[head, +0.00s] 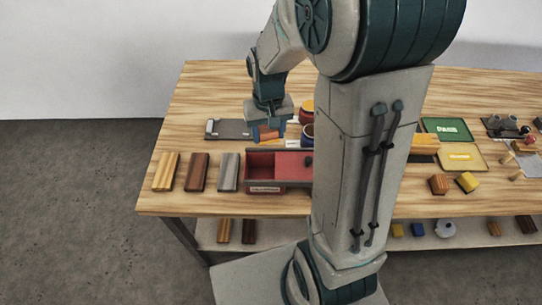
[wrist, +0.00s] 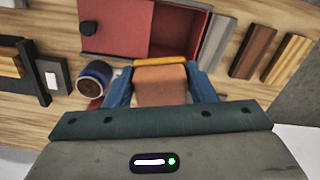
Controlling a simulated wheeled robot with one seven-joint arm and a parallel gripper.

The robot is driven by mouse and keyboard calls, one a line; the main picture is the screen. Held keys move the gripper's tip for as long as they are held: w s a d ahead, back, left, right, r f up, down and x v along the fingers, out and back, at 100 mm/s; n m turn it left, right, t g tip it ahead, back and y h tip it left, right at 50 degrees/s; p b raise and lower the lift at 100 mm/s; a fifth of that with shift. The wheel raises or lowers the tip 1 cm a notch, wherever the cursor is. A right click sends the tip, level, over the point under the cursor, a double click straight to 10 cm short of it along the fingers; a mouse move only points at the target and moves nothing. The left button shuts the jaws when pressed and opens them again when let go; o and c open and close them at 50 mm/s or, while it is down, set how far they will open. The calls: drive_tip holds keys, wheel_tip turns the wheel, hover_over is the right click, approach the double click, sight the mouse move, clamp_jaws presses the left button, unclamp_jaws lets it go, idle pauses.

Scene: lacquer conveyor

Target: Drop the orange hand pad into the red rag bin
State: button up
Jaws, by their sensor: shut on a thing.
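My gripper (head: 268,130) is above the table behind the red rag bin. Its blue fingers (wrist: 161,86) are shut on the orange hand pad (wrist: 160,84), one on each side. A yellow-orange strip runs along the pad's far edge. The pad also shows between the fingers in the head view (head: 267,134). The red rag bin (head: 265,187) has a label on its front. Its left part is open (wrist: 180,27), and a red panel with a dark knob (wrist: 118,25) covers the rest. The pad is beside the bin opening in the wrist view, not inside it.
Three wood and grey blocks (head: 197,172) stand left of the bin. A blue-rimmed pot (wrist: 95,80) stands close to the gripper. A grey board (head: 228,128) lies behind. A green tray (head: 447,129) and yellow tray (head: 462,156) lie right. My arm hides the table's middle.

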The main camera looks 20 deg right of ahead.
drive_tip(key=shift+w+f, duration=0.15)
drive_tip(key=shift+s+f+b, duration=0.2)
drive_tip(key=shift+f+b, duration=0.4)
wheel_tip(320, 180, down, 4)
drive_tip(key=b, duration=0.3)
drive_tip(key=shift+f, duration=0.25)
drive_tip(key=o, duration=1)
drive_tip(key=shift+o, duration=0.2)
wheel_tip(320, 180, up, 14)
drive_tip(key=shift+f+b, duration=0.1)
drive_tip(key=shift+b, duration=0.55)
